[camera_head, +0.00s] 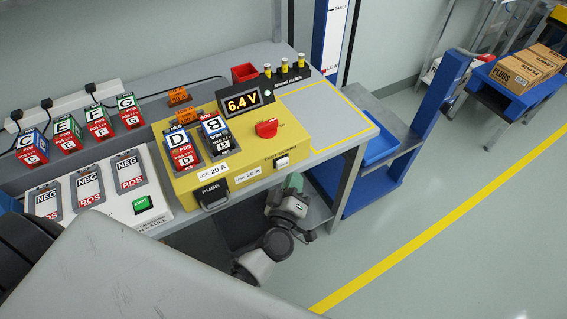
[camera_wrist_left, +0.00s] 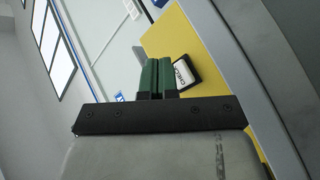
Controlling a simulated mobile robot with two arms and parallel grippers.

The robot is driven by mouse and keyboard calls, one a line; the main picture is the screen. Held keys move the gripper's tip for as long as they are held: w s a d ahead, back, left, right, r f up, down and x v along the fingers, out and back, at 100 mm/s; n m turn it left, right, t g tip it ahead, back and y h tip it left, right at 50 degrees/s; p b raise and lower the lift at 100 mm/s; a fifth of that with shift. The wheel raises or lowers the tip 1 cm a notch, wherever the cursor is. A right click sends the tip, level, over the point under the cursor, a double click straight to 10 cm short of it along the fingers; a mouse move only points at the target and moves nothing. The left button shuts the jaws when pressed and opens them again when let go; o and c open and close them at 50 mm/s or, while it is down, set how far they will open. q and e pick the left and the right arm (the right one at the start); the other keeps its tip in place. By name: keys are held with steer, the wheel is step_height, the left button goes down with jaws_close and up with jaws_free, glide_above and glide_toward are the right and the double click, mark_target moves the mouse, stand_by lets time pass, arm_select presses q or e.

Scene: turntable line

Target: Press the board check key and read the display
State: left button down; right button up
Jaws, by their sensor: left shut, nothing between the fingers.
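The yellow test board (camera_head: 222,171) stands on the bench. Its display (camera_head: 241,103) is lit and reads 6.4 V. The white check key (camera_head: 282,161) sits near the board's front right edge; in the left wrist view a key marked CHECK (camera_wrist_left: 184,70) shows close beside the green fingertips. My left gripper (camera_head: 294,183) has its green fingers shut and empty, just in front of and below the key. I cannot tell whether the fingertips touch it. In the left wrist view the fingers (camera_wrist_left: 158,78) are together. My right gripper is not in view.
Batteries D (camera_head: 181,147) and B (camera_head: 214,134) sit on the board, beside a red knob (camera_head: 266,128). A fuse drawer (camera_head: 212,195) is at the front. A white unit (camera_head: 118,203) with a green START button is at left. The grey bench area (camera_head: 318,108) at right is clear.

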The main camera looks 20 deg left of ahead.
mark_target(293, 155)
arm_select(q)
steer(key=shift+w+a, duration=0.35)
steer(key=shift+a, duration=0.1)
stand_by(1.3)
stand_by(0.5)
steer(key=shift+w+a, duration=0.3)
steer(key=shift+a, duration=0.05)
steer(key=shift+w+a+p, duration=0.25)
steer(key=shift+a+p, duration=0.05)
steer(key=shift+a, duration=0.1)
stand_by(0.8)
steer(key=shift+d, duration=0.15)
steer(key=shift+s+d, duration=0.55)
steer(key=shift+d, duration=0.05)
